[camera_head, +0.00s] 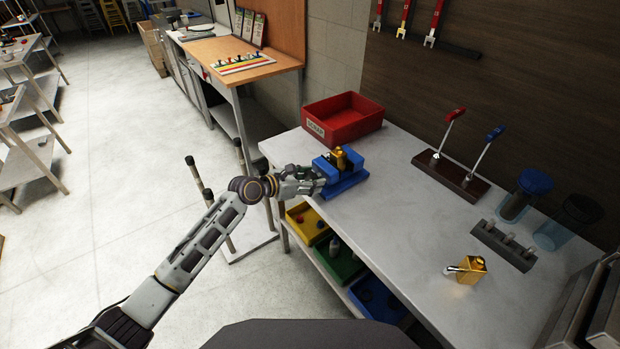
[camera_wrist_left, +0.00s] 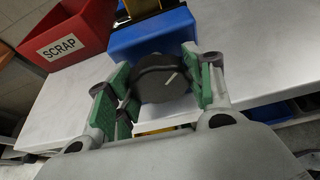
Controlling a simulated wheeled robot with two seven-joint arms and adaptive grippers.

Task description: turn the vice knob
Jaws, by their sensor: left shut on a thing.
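A blue vice (camera_head: 345,181) stands on the grey workbench (camera_head: 400,208) near its left edge, with a brass-coloured part (camera_head: 341,158) at its top. My left gripper (camera_head: 318,180) reaches the near left side of the vice. In the left wrist view the vice knob (camera_wrist_left: 160,80) is round and black with a pale line on its face. The green-padded fingers of the left gripper (camera_wrist_left: 165,88) are on both sides of the knob and shut on it. The blue vice body (camera_wrist_left: 150,34) shows behind the knob. My right gripper is not in view.
A red SCRAP bin (camera_head: 345,120) stands behind the vice; it also shows in the left wrist view (camera_wrist_left: 85,30). A lever stand (camera_head: 452,178), a dark rack (camera_head: 503,245) and a brass block (camera_head: 468,268) stand to the right. Coloured bins (camera_head: 338,258) sit below the bench.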

